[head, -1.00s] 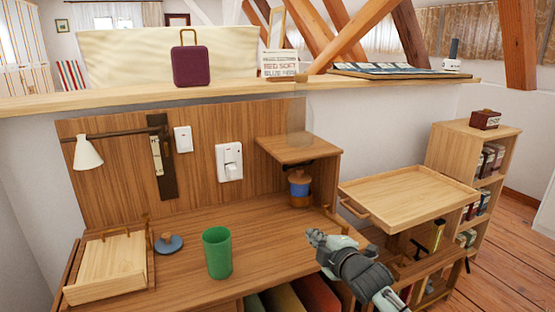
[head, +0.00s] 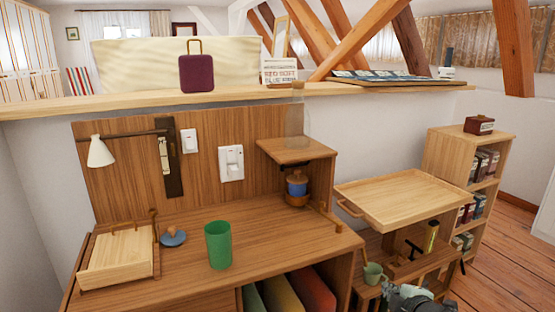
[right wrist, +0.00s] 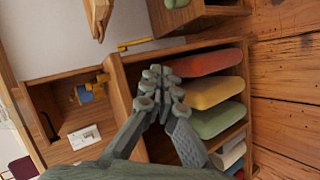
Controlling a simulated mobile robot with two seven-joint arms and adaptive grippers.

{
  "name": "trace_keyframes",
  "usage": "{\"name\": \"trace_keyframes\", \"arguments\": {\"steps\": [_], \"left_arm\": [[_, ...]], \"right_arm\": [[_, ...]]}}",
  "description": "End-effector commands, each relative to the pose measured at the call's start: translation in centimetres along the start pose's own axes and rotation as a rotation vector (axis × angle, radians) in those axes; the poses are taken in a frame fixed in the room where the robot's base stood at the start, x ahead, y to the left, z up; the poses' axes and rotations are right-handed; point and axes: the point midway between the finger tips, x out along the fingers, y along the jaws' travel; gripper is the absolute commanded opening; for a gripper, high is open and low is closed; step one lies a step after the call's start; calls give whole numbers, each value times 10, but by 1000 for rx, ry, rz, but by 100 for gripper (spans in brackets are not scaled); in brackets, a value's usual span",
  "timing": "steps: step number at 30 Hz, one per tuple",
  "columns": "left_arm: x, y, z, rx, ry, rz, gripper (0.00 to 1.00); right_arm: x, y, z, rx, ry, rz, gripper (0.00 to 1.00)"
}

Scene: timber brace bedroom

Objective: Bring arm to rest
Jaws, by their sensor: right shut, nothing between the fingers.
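My right gripper (head: 402,295) is low at the bottom edge of the head view, right of the desk and in front of the low shelf unit under the wooden tray. Only its upper part shows there. In the right wrist view its fingers (right wrist: 161,78) are together with nothing between them. Red, yellow and green folded items in an open compartment lie behind the fingers in that view. My left gripper is in neither view.
The desk (head: 180,255) carries a green cup (head: 218,244) and a wooden box (head: 118,258). A wooden tray (head: 400,197) tops the low unit, with a green mug (head: 374,273) below it. A bookcase (head: 460,160) stands at the right. Floor is clear beyond.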

Motion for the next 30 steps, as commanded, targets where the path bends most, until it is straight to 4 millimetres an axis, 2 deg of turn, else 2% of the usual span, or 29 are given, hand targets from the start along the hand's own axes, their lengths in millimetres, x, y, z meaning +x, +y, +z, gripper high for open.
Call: {"name": "trace_keyframes", "arguments": {"steps": [1, 5, 6, 9, 15, 22, 23, 24, 30], "left_arm": [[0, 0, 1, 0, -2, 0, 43], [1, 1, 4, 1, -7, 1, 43], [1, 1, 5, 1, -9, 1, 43], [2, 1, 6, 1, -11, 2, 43], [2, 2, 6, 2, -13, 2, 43], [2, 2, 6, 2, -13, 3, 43], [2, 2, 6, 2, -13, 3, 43], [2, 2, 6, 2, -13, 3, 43], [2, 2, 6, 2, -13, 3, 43]], "right_arm": [[-7, -26, 17, 54, -41, -43, 0], [-32, -86, 66, 215, -178, -141, 0], [-43, -107, 83, 269, -229, -171, 0], [-73, -150, 121, 391, -358, -225, 0], [-127, -207, 175, 557, -564, -276, 0], [-186, -250, 220, 686, -765, -290, 0], [-189, -257, 216, 712, -772, -296, 0], [-185, -268, 200, 753, -757, -312, 0], [-182, -313, 137, 920, -725, -386, 0]]}}
